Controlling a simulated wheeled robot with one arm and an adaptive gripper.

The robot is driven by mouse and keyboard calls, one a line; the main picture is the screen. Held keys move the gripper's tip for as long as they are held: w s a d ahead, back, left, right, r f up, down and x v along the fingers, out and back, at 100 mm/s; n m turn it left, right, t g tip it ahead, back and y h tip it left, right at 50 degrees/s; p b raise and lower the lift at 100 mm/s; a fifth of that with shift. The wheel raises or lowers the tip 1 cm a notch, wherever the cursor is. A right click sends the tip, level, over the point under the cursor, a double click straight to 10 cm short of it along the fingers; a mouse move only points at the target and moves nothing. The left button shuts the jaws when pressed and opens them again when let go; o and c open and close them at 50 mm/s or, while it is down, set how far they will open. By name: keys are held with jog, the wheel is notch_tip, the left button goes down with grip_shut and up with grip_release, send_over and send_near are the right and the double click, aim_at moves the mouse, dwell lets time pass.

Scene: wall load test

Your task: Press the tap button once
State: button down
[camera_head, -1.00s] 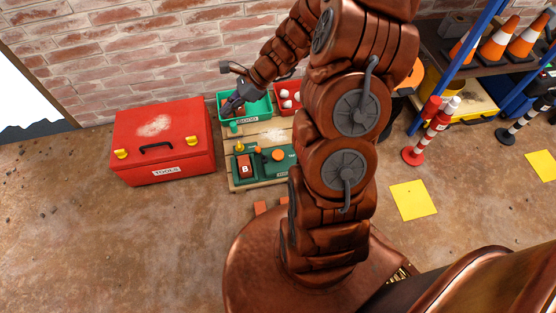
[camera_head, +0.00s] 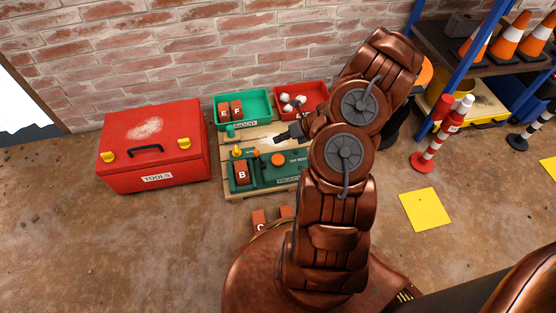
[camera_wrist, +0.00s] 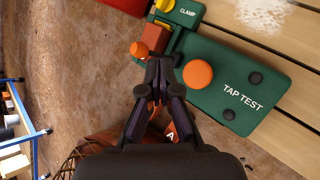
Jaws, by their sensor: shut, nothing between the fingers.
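The orange tap button (camera_head: 278,160) is a round cap on the green TAP TEST board (camera_head: 268,180). In the wrist view the button (camera_wrist: 198,74) lies just right of my fingertips, and the TAP TEST lettering is beyond it. My gripper (camera_head: 279,139) is shut and empty. In the wrist view its fingertips (camera_wrist: 160,64) are together over the left part of the board, beside the button. I cannot tell their height above it. Brick B (camera_head: 242,173) sits in the board's left part by the yellow clamp knob (camera_head: 237,152).
The green GOOD tray (camera_head: 267,98) holds bricks E and F. A red tray (camera_head: 322,100) with white and dark lumps stands beside it. A red toolbox (camera_head: 153,146) stands left. Loose bricks (camera_head: 259,220) lie in front of the pallet.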

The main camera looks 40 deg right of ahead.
jog(key=shift+f, duration=0.1)
jog(key=b, duration=0.8)
send_over(275, 158)
jog(key=s+d, duration=0.1)
jog(key=d, duration=0.1)
jog(key=f, duration=0.6)
jog(key=shift+s+a+f, duration=0.15)
jog(key=shift+a, duration=0.1)
jog(key=shift+f, duration=1.1)
jog(key=shift+a+f+p, duration=0.1)
jog(key=shift+f+p, duration=0.05)
jog(key=shift+p, duration=0.25)
jog(key=shift+f, duration=0.25)
jog(key=shift+f, duration=0.9)
dwell(0.9)
jog(key=shift+r, duration=0.2)
jog(key=shift+r+p, duration=1.1)
jog(key=shift+p, duration=0.25)
